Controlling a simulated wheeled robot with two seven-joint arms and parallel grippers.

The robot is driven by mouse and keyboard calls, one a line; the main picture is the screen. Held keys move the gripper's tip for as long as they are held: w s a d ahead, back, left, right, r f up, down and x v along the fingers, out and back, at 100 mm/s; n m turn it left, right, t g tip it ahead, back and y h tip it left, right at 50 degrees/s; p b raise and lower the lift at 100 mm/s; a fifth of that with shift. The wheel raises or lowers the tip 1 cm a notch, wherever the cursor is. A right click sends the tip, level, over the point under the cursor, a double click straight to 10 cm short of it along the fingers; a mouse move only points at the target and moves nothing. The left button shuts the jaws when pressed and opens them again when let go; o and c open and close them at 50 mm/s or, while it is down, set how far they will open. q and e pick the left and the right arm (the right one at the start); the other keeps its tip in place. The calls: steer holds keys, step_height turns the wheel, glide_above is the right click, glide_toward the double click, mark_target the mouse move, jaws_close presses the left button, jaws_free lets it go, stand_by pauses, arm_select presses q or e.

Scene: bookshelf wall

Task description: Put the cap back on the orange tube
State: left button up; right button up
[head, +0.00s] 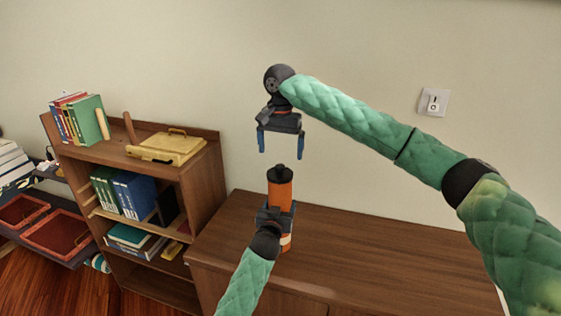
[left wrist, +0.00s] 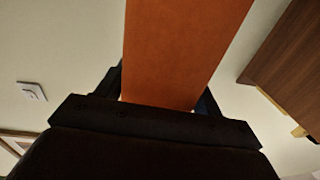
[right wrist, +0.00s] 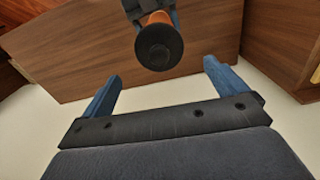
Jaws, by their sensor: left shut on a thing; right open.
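The orange tube (head: 280,194) stands upright above the wooden cabinet top. My left gripper (head: 274,214) is shut around its lower part. In the left wrist view the tube (left wrist: 182,50) runs up between the fingers. A black cap (head: 280,174) with a small knob sits on the tube's top end; I cannot tell whether it is fully seated. My right gripper (head: 281,148) is open and empty, just above the cap, fingers pointing down. In the right wrist view the round cap (right wrist: 159,47) lies beyond and between the open fingertips (right wrist: 162,70), apart from them.
The cabinet top (head: 370,250) is clear to the right of the tube. A bookshelf (head: 205,190) with books and a yellow case (head: 167,148) stands at the left. Red trays (head: 55,233) are at the far left. The wall behind has a switch (head: 433,102).

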steer(key=shift+r, duration=2.6)
arm_select(q)
steer(key=o, duration=1.4)
steer(key=shift+o, duration=0.2)
arm_select(e)
steer(key=shift+f, duration=0.1)
step_height(320, 180, down, 2)
steer(key=shift+f+b, duration=0.15)
steer(key=shift+b, duration=1.05)
arm_select(q)
steer(key=v, duration=0.7)
steer(key=shift+s, duration=0.4)
arm_select(e)
steer(key=shift+f, duration=0.1)
arm_select(q)
steer(key=shift+a+f, duration=0.1)
